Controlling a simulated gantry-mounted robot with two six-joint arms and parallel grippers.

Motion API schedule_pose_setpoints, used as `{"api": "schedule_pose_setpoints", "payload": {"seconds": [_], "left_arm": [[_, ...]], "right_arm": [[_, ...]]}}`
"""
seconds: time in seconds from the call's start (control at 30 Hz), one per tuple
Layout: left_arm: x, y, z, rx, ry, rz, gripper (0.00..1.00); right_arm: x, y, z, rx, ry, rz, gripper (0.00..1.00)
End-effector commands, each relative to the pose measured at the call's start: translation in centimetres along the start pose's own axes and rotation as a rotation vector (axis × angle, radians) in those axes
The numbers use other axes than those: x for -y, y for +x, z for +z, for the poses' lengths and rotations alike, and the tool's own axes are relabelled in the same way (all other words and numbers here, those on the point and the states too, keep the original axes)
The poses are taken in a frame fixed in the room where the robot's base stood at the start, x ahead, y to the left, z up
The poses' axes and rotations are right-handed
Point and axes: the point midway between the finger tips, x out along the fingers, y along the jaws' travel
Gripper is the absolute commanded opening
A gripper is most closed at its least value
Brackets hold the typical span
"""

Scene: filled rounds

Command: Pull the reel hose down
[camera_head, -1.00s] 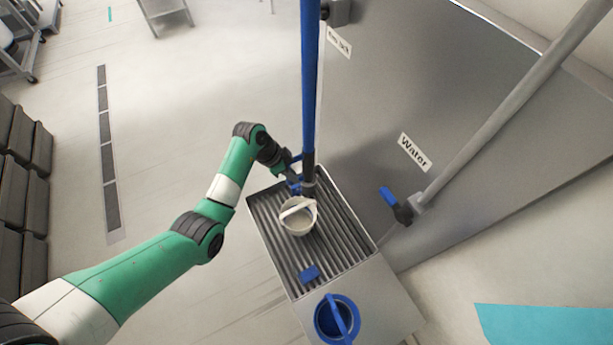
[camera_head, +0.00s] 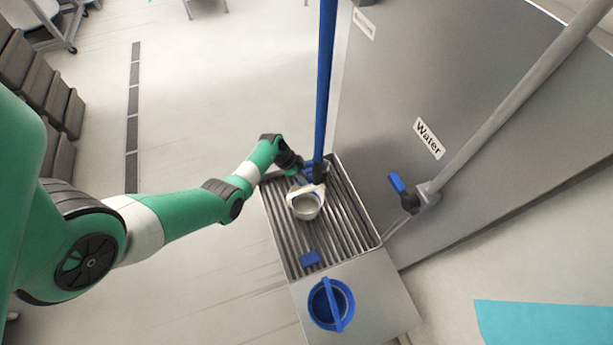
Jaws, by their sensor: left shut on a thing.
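The blue reel hose (camera_head: 325,85) runs down from the top of the picture and ends in a dark nozzle (camera_head: 318,172) over the grated stand. My left gripper (camera_head: 304,179) is at the nozzle end, shut on the hose; the arm's wrist and the small size partly hide the grip. A whitish pail (camera_head: 306,207) with a pale handle is on the grate just in front of the nozzle. My right gripper is not in view.
A grey panel with a water label (camera_head: 429,139), a blue-handled valve (camera_head: 397,182) and a pipe (camera_head: 505,105) stand to the right. Open floor lies left.

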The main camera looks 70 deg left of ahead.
Motion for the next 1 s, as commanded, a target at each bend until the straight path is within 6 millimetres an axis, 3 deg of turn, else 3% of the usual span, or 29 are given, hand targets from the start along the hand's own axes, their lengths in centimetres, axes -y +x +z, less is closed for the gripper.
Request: {"api": "schedule_pose_setpoints", "payload": {"seconds": [0.13, 0.17, 0.3, 0.67, 1.0], "left_arm": [[0.0, 0.0, 0.0, -0.001, -0.001, 0.001, 0.0], [0.0, 0.0, 0.0, -0.001, -0.001, 0.001, 0.28], [0.0, 0.0, -0.1, -0.001, -0.001, 0.0, 0.52], [0.1, -0.8, -0.2, -0.002, -0.001, -0.002, 0.52], [0.1, -8.1, -0.2, -0.003, -0.002, -0.003, 0.52]], "right_arm": [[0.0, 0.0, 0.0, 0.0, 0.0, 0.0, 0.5], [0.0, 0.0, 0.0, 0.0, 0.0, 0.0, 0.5], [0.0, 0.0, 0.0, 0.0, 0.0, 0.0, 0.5], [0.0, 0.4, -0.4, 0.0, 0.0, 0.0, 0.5], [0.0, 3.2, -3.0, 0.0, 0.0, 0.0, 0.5]]}}
